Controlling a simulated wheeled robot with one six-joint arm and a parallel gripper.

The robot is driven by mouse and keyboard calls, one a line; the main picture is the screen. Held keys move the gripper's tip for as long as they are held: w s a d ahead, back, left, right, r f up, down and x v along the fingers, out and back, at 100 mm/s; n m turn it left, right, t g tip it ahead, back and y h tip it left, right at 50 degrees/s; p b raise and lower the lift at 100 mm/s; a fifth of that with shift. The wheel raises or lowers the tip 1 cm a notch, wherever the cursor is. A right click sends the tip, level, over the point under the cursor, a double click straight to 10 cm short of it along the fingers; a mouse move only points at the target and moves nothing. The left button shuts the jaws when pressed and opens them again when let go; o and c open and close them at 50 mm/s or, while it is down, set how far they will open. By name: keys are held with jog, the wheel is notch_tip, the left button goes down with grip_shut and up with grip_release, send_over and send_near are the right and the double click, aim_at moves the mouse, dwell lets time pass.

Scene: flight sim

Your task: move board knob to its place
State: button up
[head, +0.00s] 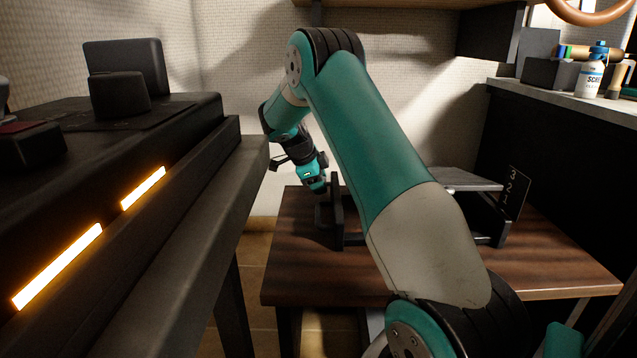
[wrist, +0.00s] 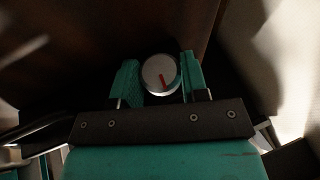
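The knob (wrist: 160,74) is round and pale grey with a red pointer line. In the wrist view it lies between the two teal fingers of my gripper (wrist: 160,78). The fingers stand about a knob's width apart, one close to each side; I cannot tell whether they press on it. In the head view my gripper (head: 316,182) points down beside a dark upright bracket (head: 337,205) on the wooden table (head: 300,260). The knob cannot be made out there. A dark board (head: 515,192) marked 3, 2, 1 stands at the table's right.
A black console (head: 190,130) with glowing orange strips fills the left. A grey-topped stand (head: 465,180) is on the table beside the numbered board. A shelf (head: 560,103) at right holds a white bottle (head: 592,75) and a dark box. The table's front left is clear.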

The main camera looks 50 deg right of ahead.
jog(key=shift+r+p, duration=0.25)
jog(key=shift+p, duration=0.55)
jog(key=y+p, duration=0.1)
jog(key=p, duration=0.2)
jog(key=shift+r+g, duration=0.2)
jog(key=shift+g, duration=0.2)
jog(key=g+y+p, duration=0.1)
jog(key=p, duration=0.5)
jog(key=shift+w+d+n+g+y, duration=0.1)
jog(key=shift+n+g+y, duration=0.2)
jog(key=shift+n, duration=0.1)
jog(key=shift+f+y+p, duration=0.3)
jog(key=shift+y+p, duration=0.1)
jog(key=shift+p, duration=0.75)
jog(key=shift+f, duration=0.1)
jog(key=o, duration=0.9)
